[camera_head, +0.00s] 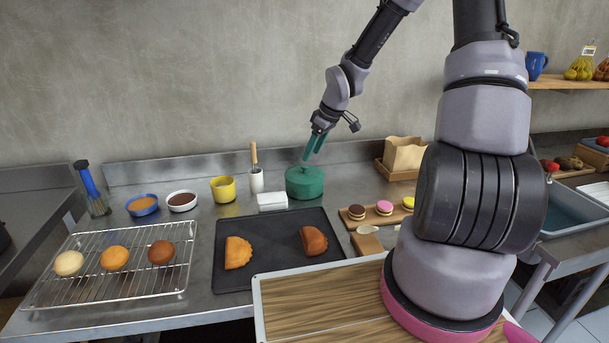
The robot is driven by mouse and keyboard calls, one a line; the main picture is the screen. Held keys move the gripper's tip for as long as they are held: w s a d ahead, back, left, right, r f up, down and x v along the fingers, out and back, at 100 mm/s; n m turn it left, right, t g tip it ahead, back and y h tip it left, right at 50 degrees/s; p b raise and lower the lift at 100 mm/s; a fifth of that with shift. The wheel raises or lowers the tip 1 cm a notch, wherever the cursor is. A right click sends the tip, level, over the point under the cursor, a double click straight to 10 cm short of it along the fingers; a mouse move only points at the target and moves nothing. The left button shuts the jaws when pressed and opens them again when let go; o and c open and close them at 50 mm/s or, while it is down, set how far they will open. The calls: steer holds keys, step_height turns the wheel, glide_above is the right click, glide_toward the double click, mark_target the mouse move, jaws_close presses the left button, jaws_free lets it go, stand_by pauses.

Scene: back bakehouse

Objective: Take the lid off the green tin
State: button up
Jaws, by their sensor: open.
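The green tin (305,188) stands upright on the steel counter, behind the black baking tray. Its green lid (305,174) sits on top, with a small raised part at its middle. My gripper (310,156) points down just above the lid, with its teal fingers close over the lid's middle. The jaws are open with nothing seen between them. Whether the fingertips touch the lid or stand around its knob is too small to tell.
A white block (272,201) and a white pot with a wooden-handled tool (256,181) stand left of the tin. The black tray (280,268) holds two pastries in front. A board with macarons (356,222) lies to the right. Bare counter shows right of the tin.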

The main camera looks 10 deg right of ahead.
mark_target(305, 166)
steer(key=x, duration=0.6)
steer(key=shift+w+a+f, duration=0.1)
steer(key=shift+w, duration=0.3)
steer(key=shift+c, duration=0.3)
jaws_close()
